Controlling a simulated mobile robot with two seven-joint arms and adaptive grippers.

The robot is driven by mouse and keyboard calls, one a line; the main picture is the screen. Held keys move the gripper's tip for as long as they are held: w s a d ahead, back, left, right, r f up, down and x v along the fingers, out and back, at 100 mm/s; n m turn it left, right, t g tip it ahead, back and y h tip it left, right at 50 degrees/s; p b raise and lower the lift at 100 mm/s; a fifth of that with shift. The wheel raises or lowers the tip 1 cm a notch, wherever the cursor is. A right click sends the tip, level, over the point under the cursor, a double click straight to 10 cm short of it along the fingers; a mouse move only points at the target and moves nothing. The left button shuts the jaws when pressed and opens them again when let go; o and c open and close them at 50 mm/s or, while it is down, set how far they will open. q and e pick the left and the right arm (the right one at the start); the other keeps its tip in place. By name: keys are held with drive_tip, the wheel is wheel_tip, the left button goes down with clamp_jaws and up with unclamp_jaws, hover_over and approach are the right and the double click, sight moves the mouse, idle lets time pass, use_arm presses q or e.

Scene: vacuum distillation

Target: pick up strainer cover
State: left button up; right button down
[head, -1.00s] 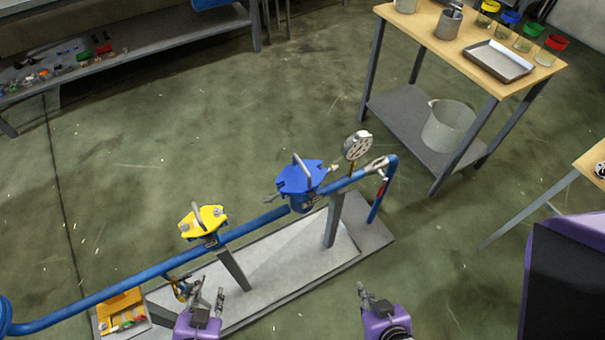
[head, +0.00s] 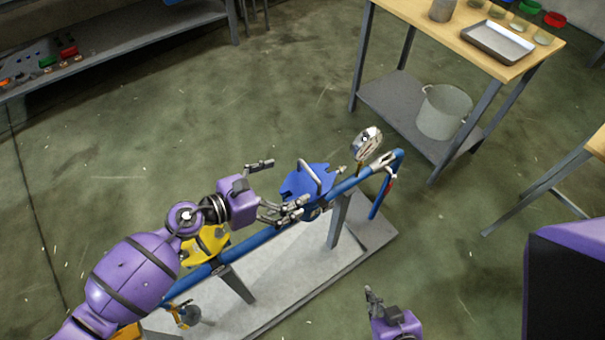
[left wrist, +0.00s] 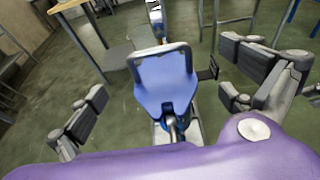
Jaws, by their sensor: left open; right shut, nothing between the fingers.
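The blue strainer cover (head: 312,182) sits on the blue pipe, with a silver loop handle on top. It also shows in the left wrist view, where the blue cover (left wrist: 168,97) is central and its handle (left wrist: 160,52) stands at its far side. My left gripper (head: 284,182) is open and empty just left of the cover. In the left wrist view its fingers lie on either side of the cover, apart from it. A yellow cover (head: 204,244) farther left on the pipe is partly hidden by my left arm. My right gripper (head: 372,295) is shut and empty at the lower right.
A pressure gauge (head: 368,142) stands on the pipe just right of the blue cover. The pipe (head: 348,187) runs above a grey base plate (head: 300,285). A wooden-topped table (head: 462,33) with a metal tray (head: 497,43) stands at the back right. A pot (head: 443,112) is on its lower shelf.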

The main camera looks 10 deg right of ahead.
sight(304, 185)
use_arm(q)
drive_tip(key=x, duration=0.6)
drive_tip(key=shift+a+f, duration=0.1)
drive_tip(key=shift+f, duration=0.25)
drive_tip(key=c, duration=2.1)
drive_tip(key=shift+r, duration=0.2)
drive_tip(key=shift+c, duration=0.4)
drive_tip(key=shift+r, duration=0.1)
